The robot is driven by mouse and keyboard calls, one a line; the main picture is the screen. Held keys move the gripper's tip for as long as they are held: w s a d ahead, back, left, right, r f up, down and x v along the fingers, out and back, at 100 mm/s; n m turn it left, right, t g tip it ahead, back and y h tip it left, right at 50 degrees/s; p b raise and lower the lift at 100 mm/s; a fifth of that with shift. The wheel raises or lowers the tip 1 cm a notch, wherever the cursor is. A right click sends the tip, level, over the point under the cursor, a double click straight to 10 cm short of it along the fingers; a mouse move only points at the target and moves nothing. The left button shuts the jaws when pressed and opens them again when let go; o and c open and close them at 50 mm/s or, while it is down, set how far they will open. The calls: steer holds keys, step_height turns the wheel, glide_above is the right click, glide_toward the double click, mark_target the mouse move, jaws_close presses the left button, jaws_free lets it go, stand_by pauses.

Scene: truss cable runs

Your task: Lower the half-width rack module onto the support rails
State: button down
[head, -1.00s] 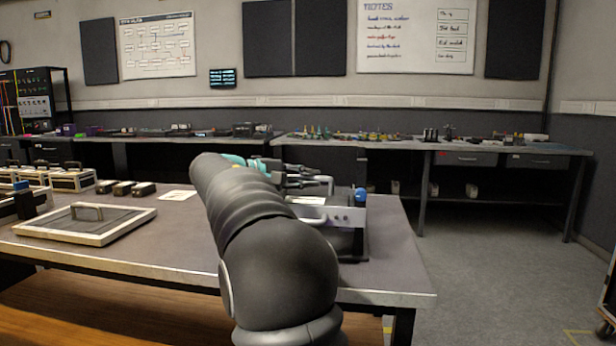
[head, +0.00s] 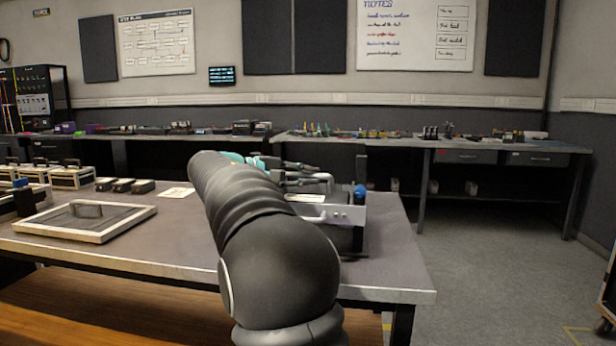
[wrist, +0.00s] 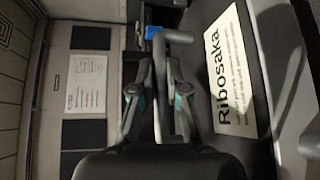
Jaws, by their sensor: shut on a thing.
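The half-width rack module (head: 342,213) is a light metal-fronted unit with a bar handle on top, right of my arm in the head view. Its dark top with a white "Ribosaka" label (wrist: 232,75) fills the right of the wrist view. My gripper (head: 322,180) is shut on the module's handle; the wrist view shows the fingers (wrist: 172,50) together at the grey bar. The dark stand (head: 356,240) under the module shows only in part. The support rails and the module's underside are mostly hidden by my arm, so I cannot tell whether they touch.
A blue knob (head: 360,191) stands at the module's right. The table's right edge is close to the stand. Bare tabletop (head: 170,245) lies left of my arm.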

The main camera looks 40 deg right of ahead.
steer(key=shift+f, duration=0.1)
steer(key=c, duration=1.1)
jaws_free()
steer(key=shift+a, duration=0.15)
steer(key=v, duration=1.2)
